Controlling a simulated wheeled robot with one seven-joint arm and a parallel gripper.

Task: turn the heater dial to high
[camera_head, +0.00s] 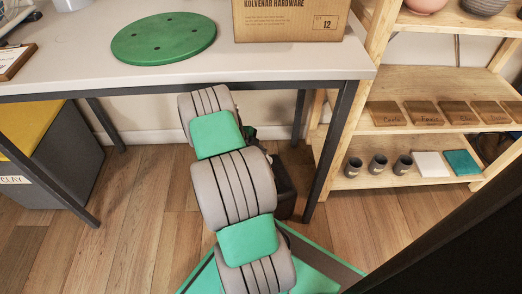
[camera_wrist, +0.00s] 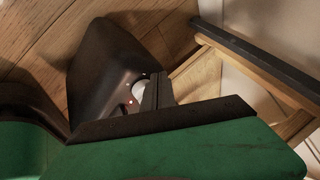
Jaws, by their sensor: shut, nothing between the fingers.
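The heater (camera_wrist: 105,62) is a dark, rounded box on the wood floor in the wrist view. Its pale round dial (camera_wrist: 139,88) shows beside my fingers, with small light and red marks around it. My gripper (camera_wrist: 158,78) is shut and empty, its dark fingertips right at the dial and covering part of it. I cannot tell whether they touch it, nor which setting the dial points to. In the head view the heater (camera_head: 286,186) is a black shape under the table, partly behind my arm. My gripper is hidden there.
The table (camera_head: 80,58) stands over my arm, with a dark leg (camera_head: 331,150) close to its right. It carries a green disc (camera_head: 163,38) and a cardboard box (camera_head: 290,18). A wooden shelf (camera_head: 440,88) stands at right, a grey bin (camera_head: 62,165) at left.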

